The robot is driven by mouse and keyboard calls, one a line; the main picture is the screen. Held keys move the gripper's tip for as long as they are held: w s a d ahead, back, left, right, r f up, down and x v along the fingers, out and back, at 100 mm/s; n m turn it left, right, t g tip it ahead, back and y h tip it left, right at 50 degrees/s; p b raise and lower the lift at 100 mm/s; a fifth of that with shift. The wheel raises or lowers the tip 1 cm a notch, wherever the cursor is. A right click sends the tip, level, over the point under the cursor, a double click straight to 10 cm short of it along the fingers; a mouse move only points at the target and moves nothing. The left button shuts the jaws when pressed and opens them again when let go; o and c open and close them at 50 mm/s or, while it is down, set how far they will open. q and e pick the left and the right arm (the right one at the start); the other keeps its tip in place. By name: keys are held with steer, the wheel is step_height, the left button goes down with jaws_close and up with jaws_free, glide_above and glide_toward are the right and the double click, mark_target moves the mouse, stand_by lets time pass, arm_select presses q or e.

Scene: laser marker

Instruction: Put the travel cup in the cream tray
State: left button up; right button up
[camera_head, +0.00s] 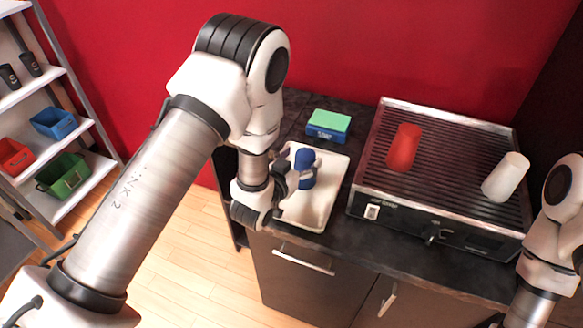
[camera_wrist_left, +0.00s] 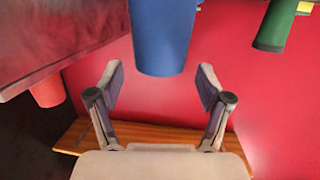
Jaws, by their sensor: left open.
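A blue cup (camera_head: 305,170), which I take to be the travel cup, stands upright at the cream tray (camera_head: 318,205), seemingly inside it. The cream tray is on the dark counter, and my arm hides part of it. My left gripper (camera_head: 292,177) is open beside the blue cup, at the tray's left side. In the left wrist view, the blue cup (camera_wrist_left: 163,35) shows between the two spread fingers (camera_wrist_left: 162,75), with gaps on both sides. My right arm shows at the right edge, but its gripper is out of view.
A red cup (camera_head: 404,147) and a white cup (camera_head: 505,177) are on the ribbed bed of the machine (camera_head: 455,150), right of the tray. A green and blue box (camera_head: 328,125) is behind the tray. Shelves with bins (camera_head: 63,175) stand far left.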

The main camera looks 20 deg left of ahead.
arm_select(q)
steer(key=b+v, duration=0.1)
steer(key=v, duration=1)
